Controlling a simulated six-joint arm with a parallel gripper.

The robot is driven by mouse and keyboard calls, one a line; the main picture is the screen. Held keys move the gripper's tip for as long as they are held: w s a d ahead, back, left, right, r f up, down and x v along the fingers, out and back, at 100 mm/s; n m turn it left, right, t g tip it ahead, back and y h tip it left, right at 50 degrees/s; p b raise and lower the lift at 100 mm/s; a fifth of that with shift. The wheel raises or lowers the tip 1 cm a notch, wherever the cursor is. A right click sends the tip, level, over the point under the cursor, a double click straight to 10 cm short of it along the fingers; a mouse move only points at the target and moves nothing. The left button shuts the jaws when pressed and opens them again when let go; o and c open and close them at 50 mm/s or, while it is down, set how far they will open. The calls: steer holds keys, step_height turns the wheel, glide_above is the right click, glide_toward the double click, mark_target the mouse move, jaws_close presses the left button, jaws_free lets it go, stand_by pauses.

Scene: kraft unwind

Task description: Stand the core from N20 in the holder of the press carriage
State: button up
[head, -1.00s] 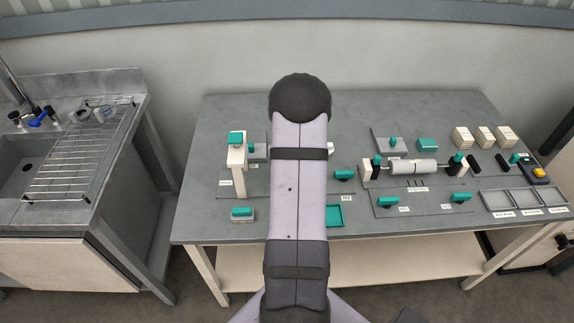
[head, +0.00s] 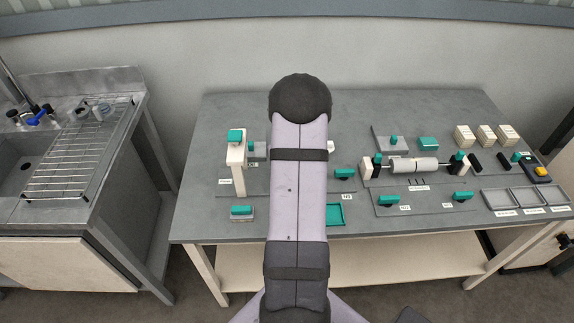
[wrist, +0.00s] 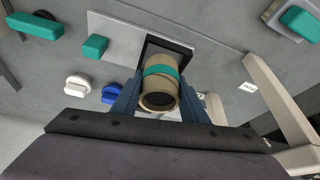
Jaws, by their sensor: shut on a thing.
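In the wrist view my gripper (wrist: 160,82) is shut on a tan hollow core (wrist: 158,88) with a teal band around it. Its blue fingers press on the core from both sides, and its open end faces the camera. Behind the core is a dark square-edged holder or recess (wrist: 178,50) on a grey plate (wrist: 122,35). I cannot tell whether the core's far end is inside the holder or just above it. In the head view my own arm hides the gripper, the core and the holder.
In the wrist view, a teal block (wrist: 95,47), a white knob (wrist: 77,87) and a blue knob (wrist: 112,94) lie left of the core; a beige post (wrist: 275,95) stands right. In the head view, a roller (head: 412,165) and trays (head: 497,199) occupy the bench's right side.

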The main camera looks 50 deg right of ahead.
steer(key=shift+f+b, duration=0.5)
steer(key=shift+b, duration=0.1)
stand_by(0.6)
steer(key=o, duration=1.1)
steer(key=shift+c, duration=1.1)
steer(key=shift+o, duration=0.2)
steer(key=shift+o, duration=1.3)
steer(key=shift+r+p, duration=0.35)
steer(key=shift+r, duration=0.1)
steer(key=shift+r+p, duration=2.6)
steer(key=shift+r, duration=1)
